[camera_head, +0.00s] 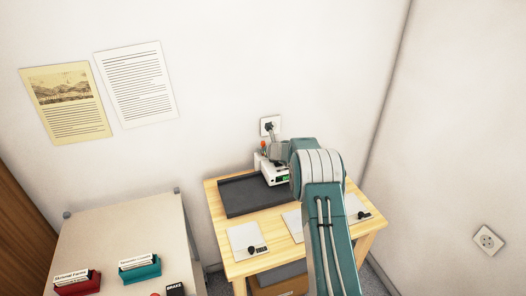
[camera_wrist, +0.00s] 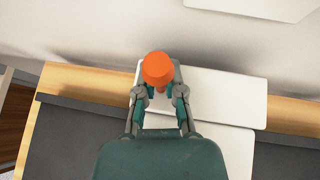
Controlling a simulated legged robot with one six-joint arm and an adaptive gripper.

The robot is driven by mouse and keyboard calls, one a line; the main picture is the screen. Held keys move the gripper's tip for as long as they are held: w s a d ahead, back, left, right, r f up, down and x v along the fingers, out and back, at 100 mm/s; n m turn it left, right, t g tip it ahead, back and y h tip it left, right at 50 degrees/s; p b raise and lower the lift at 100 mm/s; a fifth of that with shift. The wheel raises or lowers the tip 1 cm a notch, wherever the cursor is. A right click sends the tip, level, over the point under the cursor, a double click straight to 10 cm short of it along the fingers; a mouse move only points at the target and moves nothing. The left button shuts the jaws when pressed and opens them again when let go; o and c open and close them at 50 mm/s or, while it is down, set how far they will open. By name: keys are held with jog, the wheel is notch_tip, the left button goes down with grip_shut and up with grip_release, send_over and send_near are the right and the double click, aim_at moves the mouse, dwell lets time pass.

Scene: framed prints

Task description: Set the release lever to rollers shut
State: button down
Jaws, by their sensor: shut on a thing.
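The release lever shows as an orange knob (camera_wrist: 157,66) in the wrist view, between the two fingertips of my gripper (camera_wrist: 158,94). My gripper is shut on it. The white machine (camera_head: 272,171), with a small green display, stands at the back of the wooden table in the head view. Its pale casing (camera_wrist: 222,97) lies behind and to the right of the fingers in the wrist view. In the head view my gripper (camera_head: 277,150) is at the top of the machine and my arm hides its right part. The lever's position marks cannot be read.
A dark grey tray (camera_head: 243,197) lies left of the machine. Pale plates with small black knobs lie along the table front, one at the left (camera_head: 243,241). A wall socket (camera_head: 270,125) with a plug is behind. A beige cabinet (camera_head: 120,235) holding red and teal boxes stands left.

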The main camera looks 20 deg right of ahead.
jog(key=c, duration=0.7)
grip_release()
jog(key=v, duration=1.1)
jog(key=shift+s+d+r, duration=0.1)
jog(key=shift+s+r, duration=0.1)
jog(key=shift+s, duration=0.1)
